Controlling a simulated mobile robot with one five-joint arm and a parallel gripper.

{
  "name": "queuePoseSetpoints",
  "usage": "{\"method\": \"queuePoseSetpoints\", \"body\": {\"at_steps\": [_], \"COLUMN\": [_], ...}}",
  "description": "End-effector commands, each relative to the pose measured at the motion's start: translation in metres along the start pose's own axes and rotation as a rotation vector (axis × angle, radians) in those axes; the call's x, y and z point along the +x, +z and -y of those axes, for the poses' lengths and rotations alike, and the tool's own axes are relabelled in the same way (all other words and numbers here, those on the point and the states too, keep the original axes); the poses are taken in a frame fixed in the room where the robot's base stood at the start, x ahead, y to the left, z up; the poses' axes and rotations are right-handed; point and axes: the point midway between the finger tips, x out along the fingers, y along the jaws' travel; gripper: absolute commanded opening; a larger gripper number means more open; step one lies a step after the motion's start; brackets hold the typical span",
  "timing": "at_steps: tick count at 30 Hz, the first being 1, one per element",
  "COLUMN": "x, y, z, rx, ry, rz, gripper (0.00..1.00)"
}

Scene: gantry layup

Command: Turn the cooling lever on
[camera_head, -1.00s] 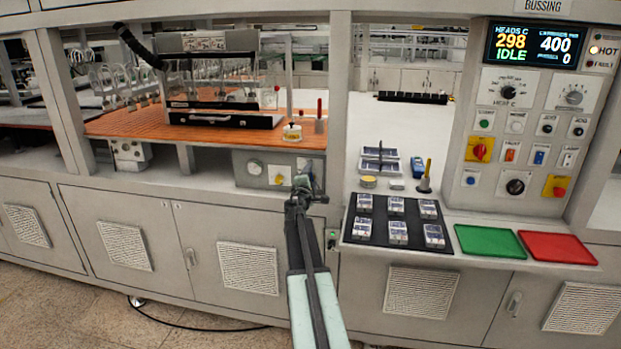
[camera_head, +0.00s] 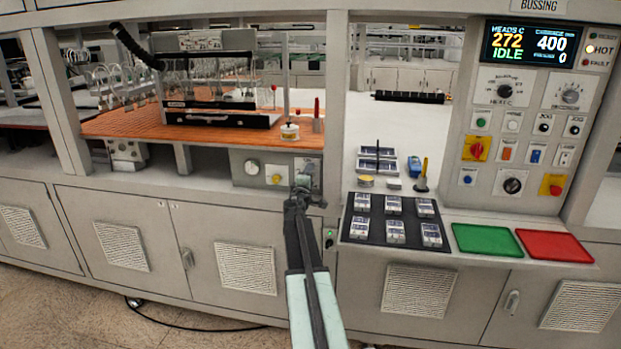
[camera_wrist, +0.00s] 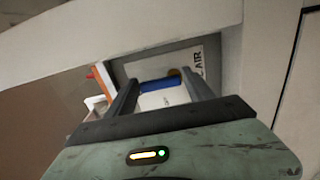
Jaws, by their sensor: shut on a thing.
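My gripper (camera_head: 301,188) reaches the grey panel under the orange worktop, at its right end. In the wrist view my gripper (camera_wrist: 161,92) has a blue lever handle (camera_wrist: 158,85) between its two fingers and is shut on it. Behind the handle is a pale plate (camera_wrist: 211,62) with lettering that ends in "AIR"; the rest of the label is hidden. In the head view the plate (camera_head: 308,168) shows just above my gripper, and the lever itself is hidden there. The lever's exact angle cannot be told.
A round gauge (camera_head: 252,167) and a yellow knob (camera_head: 276,174) sit left of my gripper on the same panel. A control console (camera_head: 525,120) stands at the right, its display reading 272 and IDLE. A black mat (camera_head: 383,230) with several small packs lies right of my arm.

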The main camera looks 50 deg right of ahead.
Motion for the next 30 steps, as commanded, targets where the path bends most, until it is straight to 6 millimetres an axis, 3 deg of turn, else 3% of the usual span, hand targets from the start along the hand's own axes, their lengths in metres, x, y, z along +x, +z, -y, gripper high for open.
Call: {"method": "queuePoseSetpoints", "body": {"at_steps": [1,3,14,17,25,30], "x": [0.0,0.0,-0.004,-0.015,-0.067,-0.078], "y": [-0.004,-0.004,-0.001,-0.001,-0.002,-0.003], "z": [-0.001,-0.001,0.0,0.0,0.0,0.0], "rx": [0.0,0.0,-0.001,-0.001,0.0,0.0], "ry": [0.001,0.001,0.0,0.0,0.0,0.0], "rz": [-0.009,-0.008,-0.003,-0.003,-0.005,-0.004], "gripper": [0.67,0.8,0.8,0.8,0.8,0.8]}}
